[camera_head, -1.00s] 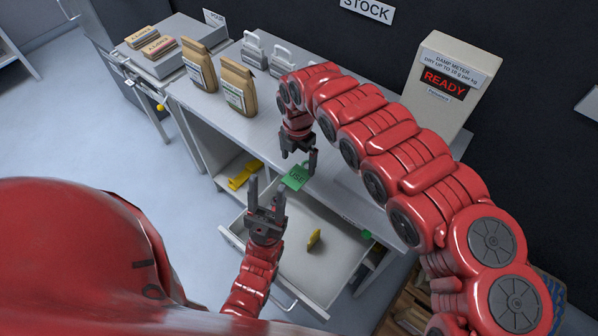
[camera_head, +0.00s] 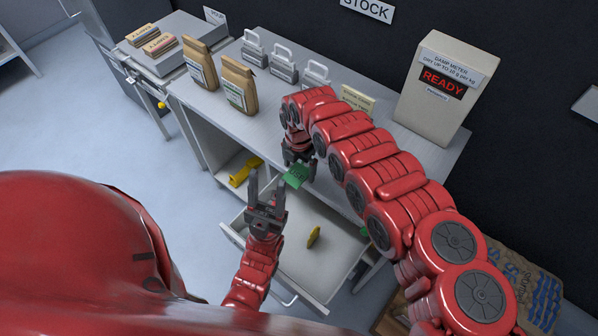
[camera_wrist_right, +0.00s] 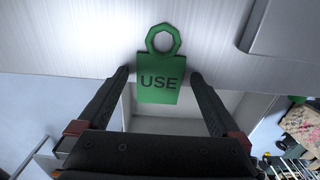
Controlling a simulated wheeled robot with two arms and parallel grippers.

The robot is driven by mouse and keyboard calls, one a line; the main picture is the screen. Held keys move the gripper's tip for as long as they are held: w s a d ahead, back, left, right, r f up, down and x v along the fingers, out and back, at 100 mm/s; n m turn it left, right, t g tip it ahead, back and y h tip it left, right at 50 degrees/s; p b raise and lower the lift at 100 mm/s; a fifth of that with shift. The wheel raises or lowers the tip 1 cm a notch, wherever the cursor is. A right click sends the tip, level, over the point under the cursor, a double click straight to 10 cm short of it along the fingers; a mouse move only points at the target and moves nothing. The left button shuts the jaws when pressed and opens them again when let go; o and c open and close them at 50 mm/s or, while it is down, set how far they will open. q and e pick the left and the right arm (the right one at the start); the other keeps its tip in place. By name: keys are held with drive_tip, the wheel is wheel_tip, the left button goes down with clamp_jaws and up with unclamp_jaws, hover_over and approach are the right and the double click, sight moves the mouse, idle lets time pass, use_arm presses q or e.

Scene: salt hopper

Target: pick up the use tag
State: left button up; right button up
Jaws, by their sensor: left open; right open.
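The green use tag (camera_head: 296,176) lies at the front edge of the metal counter (camera_head: 215,112), above the open drawer. In the right wrist view the tag (camera_wrist_right: 160,80) shows its ring and the word USE, its lower part sticking out past the counter edge. My right gripper (camera_head: 299,172) is open at the tag; in the wrist view its fingers (camera_wrist_right: 160,75) stand one on each side of the tag, with gaps. My left gripper (camera_head: 267,180) is open and empty, pointing up in front of the drawer.
Paper bags (camera_head: 239,86) and metal clip-like items (camera_head: 284,65) stand on the counter. The damp meter (camera_head: 440,85) reads READY at the right. A yellow item (camera_head: 243,171) sits on the shelf.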

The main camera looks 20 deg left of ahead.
drive_tip(key=shift+f, duration=0.1)
drive_tip(key=c, duration=1.3)
